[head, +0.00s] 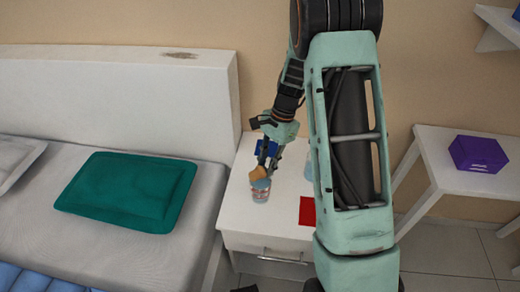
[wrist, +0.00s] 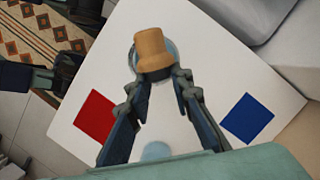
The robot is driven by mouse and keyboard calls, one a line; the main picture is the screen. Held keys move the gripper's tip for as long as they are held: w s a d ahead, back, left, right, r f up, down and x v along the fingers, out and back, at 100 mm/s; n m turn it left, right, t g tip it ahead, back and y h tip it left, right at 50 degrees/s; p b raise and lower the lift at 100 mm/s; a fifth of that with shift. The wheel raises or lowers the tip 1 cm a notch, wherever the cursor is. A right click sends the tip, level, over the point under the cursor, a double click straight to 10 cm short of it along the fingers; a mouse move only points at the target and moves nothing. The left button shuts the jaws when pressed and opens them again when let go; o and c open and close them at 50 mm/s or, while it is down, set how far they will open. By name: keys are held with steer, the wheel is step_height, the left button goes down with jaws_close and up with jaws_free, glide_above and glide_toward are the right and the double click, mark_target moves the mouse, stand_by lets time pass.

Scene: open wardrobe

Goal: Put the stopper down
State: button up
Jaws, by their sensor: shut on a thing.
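The stopper (head: 259,173) is a tan, cork-like piece. My gripper (head: 270,163) is shut on it and points down over the white nightstand (head: 240,215). In the wrist view the stopper (wrist: 152,52) sits between my fingertips (wrist: 158,78), in front of the round rim of a clear bluish jar (wrist: 172,47). In the head view the jar (head: 260,192) stands right below the stopper. I cannot tell whether the stopper touches the jar.
A red square (wrist: 96,118) and a blue square (wrist: 247,118) lie flat on the nightstand, apart from the jar. A pale blue round thing (wrist: 157,150) is also there, partly hidden. The bed (head: 75,215) is at the left; a side table with a purple box (head: 478,154) is at the right.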

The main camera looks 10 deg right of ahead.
steer(key=w+d+r+n+t+h+b, duration=0.2)
steer(key=w+d+b, duration=0.2)
steer(key=w, duration=0.6)
steer(key=shift+w+d+r+h+b, duration=0.25)
steer(key=shift+d+h+b, duration=0.1)
steer(key=shift+d, duration=0.2)
steer(key=w+f, duration=0.3)
steer(key=w, duration=0.1)
steer(key=w+a+f+b, duration=0.1)
steer(key=w+f, duration=0.2)
steer(key=w, duration=0.1)
steer(key=w+a+f+b, duration=0.1)
steer(key=w+f, duration=0.2)
steer(key=w, duration=0.2)
steer(key=shift+a, duration=0.25)
steer(key=shift+w+f, duration=0.2)
steer(key=shift+f, duration=0.25)
steer(key=shift+w+a+f+b, duration=0.15)
steer(key=shift+f+b, duration=0.15)
steer(key=shift+f, duration=1.05)
steer(key=shift+f, duration=0.1)
